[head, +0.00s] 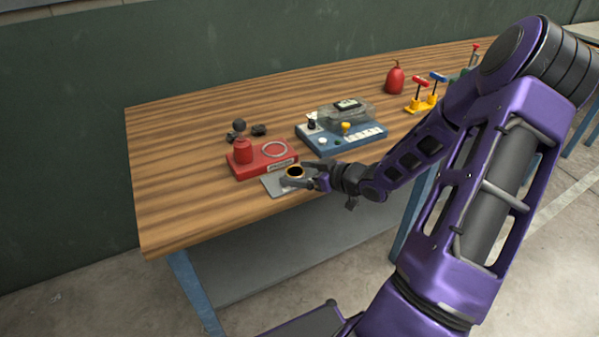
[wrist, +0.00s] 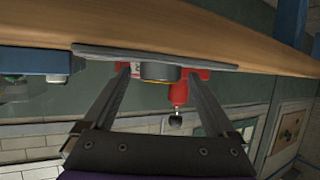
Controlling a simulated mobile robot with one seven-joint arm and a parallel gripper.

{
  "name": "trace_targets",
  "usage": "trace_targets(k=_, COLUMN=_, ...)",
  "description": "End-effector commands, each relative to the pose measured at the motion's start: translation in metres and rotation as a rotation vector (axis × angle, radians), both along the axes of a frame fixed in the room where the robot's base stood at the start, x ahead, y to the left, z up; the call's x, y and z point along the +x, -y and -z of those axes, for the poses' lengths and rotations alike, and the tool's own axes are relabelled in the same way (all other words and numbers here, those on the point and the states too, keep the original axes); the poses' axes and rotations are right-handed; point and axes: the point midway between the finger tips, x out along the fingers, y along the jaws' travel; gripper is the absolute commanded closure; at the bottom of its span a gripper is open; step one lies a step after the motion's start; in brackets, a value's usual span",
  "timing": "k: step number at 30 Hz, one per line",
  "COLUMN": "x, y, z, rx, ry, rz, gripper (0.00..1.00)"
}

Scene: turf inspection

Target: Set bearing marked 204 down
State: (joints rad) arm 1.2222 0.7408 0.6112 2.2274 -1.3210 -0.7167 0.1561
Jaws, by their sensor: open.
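The bearing (head: 294,172), a short dark ring with a yellowish-orange band, rests on a flat grey plate (head: 273,185) near the front edge of the wooden table. My gripper (head: 307,174) is open, its fingers on either side of the bearing. In the wrist view, which is turned upside down, the bearing (wrist: 160,74) sits against the plate (wrist: 215,66) between my spread fingers (wrist: 158,80), with gaps on both sides. The mark on the bearing is too small to read.
A red base with a red cylinder and ring (head: 262,158) stands just behind the plate. A blue device with a clear cover (head: 340,133) is behind to the right. Small black parts (head: 245,130), a red round bottle (head: 395,78) and a yellow stand (head: 424,102) lie farther back. The table's left is clear.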

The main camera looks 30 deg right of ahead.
Motion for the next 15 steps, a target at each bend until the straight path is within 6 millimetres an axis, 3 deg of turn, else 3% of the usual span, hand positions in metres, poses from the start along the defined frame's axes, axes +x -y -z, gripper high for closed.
trace_targets(k=5, x=-0.014, y=0.007, z=-0.011, rx=-0.002, ry=0.0, rz=0.002, gripper=0.09)
trace_targets(k=15, x=-0.074, y=0.035, z=-0.039, rx=-0.002, ry=0.0, rz=0.004, gripper=0.09)
